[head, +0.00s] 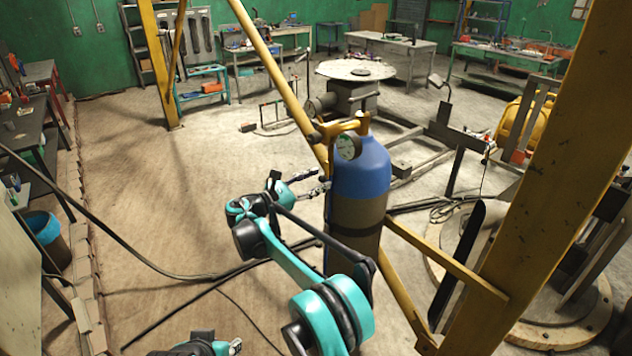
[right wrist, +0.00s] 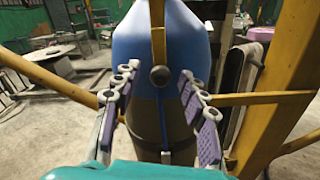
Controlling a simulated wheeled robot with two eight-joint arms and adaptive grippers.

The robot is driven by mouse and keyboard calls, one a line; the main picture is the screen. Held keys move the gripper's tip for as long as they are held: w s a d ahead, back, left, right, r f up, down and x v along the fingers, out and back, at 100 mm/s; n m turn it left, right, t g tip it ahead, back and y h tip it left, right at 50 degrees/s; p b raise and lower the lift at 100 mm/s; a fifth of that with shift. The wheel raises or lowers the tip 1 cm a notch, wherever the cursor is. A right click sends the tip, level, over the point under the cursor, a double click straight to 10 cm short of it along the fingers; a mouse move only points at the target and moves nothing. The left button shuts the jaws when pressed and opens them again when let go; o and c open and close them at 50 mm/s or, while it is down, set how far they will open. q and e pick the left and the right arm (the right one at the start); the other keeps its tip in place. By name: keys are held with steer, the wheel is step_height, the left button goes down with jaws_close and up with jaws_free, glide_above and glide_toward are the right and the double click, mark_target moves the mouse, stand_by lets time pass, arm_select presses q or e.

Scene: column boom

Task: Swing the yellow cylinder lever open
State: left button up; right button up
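A gas cylinder with a blue top and brown body (head: 358,205) stands upright at the centre of the head view, and fills the middle of the right wrist view (right wrist: 180,45). The yellow lever (head: 349,126) sits at its top, with a dark round knob (head: 315,137) at its left end. In the right wrist view the lever (right wrist: 158,42) and knob show between the open fingers. My right gripper (head: 318,184) is left of the cylinder, below the lever in the head view. My left gripper (head: 235,345) is barely in view at the bottom edge; its fingers are unclear.
A yellow post (head: 545,180) and slanted yellow beams stand close around the cylinder. A dark cable (head: 150,262) runs over the floor. A round-topped table (head: 356,70) is behind, with workbenches along the green wall. The floor at left centre is mostly clear.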

steer(key=v, duration=1.2)
